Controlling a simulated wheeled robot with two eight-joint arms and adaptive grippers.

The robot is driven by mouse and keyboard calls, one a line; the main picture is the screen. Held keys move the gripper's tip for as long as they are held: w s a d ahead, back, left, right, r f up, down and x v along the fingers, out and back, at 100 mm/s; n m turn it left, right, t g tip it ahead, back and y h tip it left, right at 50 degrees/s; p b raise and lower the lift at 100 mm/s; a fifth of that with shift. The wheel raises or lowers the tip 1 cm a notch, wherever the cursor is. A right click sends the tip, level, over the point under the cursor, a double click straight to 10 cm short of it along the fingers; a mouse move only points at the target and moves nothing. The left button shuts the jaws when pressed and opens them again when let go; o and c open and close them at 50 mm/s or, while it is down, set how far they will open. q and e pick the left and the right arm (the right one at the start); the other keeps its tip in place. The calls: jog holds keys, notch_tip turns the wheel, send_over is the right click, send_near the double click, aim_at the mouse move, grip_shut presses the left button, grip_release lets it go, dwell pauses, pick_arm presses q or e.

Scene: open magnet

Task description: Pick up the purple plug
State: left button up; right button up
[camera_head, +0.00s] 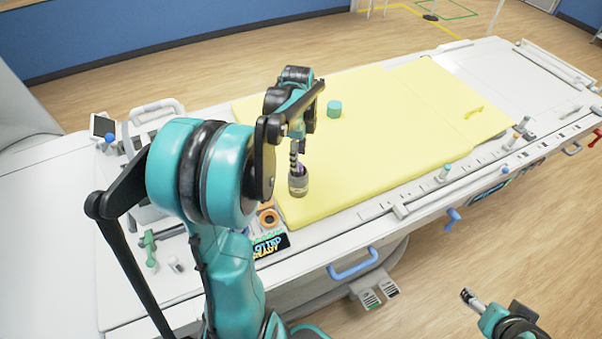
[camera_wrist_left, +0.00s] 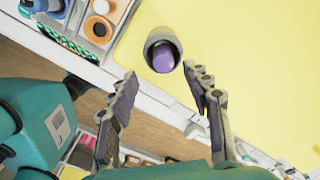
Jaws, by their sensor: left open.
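The purple plug (camera_wrist_left: 163,59) sits in the mouth of a grey cup-like holder (camera_wrist_left: 157,40) on the yellow mat. In the head view this holder (camera_head: 299,187) stands upright just below my left gripper (camera_head: 294,153), and the plug itself is hard to make out there. In the left wrist view my left gripper (camera_wrist_left: 161,76) is open, its two fingers spread with nothing between them. The holder and plug lie just beyond the fingertips, apparently not touched. My right gripper (camera_head: 472,299) is low at the right of the head view, away from the bed, its jaws unclear.
A teal cylinder (camera_head: 334,109) stands on the yellow mat (camera_head: 400,130). A tray with an orange ring (camera_head: 268,217) is left of the holder. A blue handle (camera_head: 353,264) and a rail with small knobs (camera_head: 444,173) line the near bed edge. The mat's right is mostly clear.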

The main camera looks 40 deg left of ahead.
aim_at(298, 173)
pick_arm(q)
jog(key=f, duration=0.2)
jog(key=f+b, duration=0.1)
jog(key=f, duration=0.1)
jog(key=shift+w+a+f, duration=0.2)
jog(key=shift+f, duration=0.05)
grip_shut()
jog(key=shift+r, duration=0.15)
